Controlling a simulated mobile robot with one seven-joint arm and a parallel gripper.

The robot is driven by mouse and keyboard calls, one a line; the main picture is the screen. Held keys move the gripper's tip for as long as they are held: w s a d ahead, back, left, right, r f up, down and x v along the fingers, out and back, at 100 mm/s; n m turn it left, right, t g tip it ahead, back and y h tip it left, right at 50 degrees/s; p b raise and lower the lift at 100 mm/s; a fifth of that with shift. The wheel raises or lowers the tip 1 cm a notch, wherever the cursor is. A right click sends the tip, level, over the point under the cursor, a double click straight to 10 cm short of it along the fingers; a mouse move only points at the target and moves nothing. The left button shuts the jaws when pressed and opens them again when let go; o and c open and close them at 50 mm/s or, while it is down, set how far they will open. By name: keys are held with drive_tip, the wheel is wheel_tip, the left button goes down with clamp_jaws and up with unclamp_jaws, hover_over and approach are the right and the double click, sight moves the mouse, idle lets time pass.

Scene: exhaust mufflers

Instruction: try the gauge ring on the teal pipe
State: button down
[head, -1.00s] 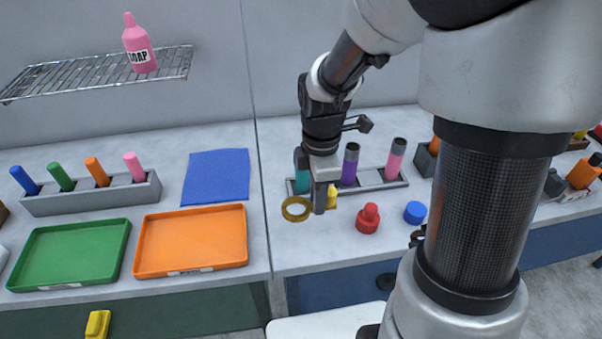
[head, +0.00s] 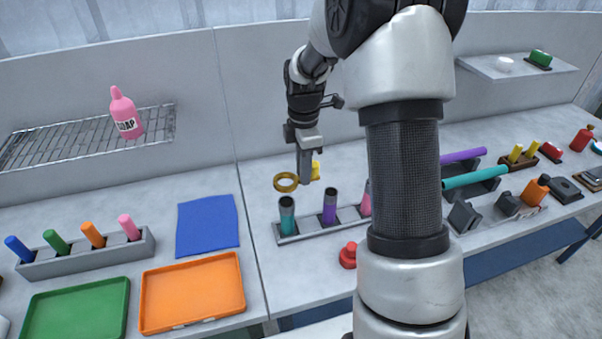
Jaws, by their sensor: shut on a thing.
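The gauge ring (head: 286,182) is gold, with a yellow piece (head: 316,168) showing on the far side of my fingers, perhaps its handle. My gripper (head: 304,179) is shut on the ring and holds it up in the head view. A short teal pipe (head: 287,217) with a dark top stands upright in a grey rack (head: 312,234), at its left end. The ring appears just above this pipe's top in the picture, apart from it; its depth relative to the pipe is hard to tell. A longer teal pipe (head: 474,177) lies on grey supports at the right.
A purple pipe (head: 330,206) and a pink pipe (head: 365,200) stand in the same rack, the pink one partly behind my arm. A red object (head: 348,255) stands in front. A blue mat (head: 207,226) and an orange tray (head: 193,292) lie left.

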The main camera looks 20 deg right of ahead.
drive_tip(key=shift+f+b, duration=1.75)
drive_tip(key=shift+f, duration=0.95)
drive_tip(key=shift+f+b, duration=0.3)
drive_tip(key=shift+f, duration=0.3)
drive_tip(key=shift+r, duration=0.1)
drive_tip(key=shift+r+p, duration=2.55)
drive_tip(key=shift+r, duration=0.9)
drive_tip(key=shift+a, duration=0.1)
drive_tip(key=shift+s+a+f+m, duration=0.15)
drive_tip(key=shift+s+m, duration=0.1)
drive_tip(key=shift+m, duration=0.3)
drive_tip(key=shift+s+a+f+m, duration=0.1)
drive_tip(key=shift+s+a+m, duration=0.1)
drive_tip(key=shift+m, duration=0.35)
drive_tip(key=s+a+f+m, duration=0.2)
drive_tip(key=s+a+m, duration=0.2)
drive_tip(key=m, duration=1.1)
drive_tip(key=shift+s+f+m, duration=0.4)
drive_tip(key=shift+s, duration=1.1)
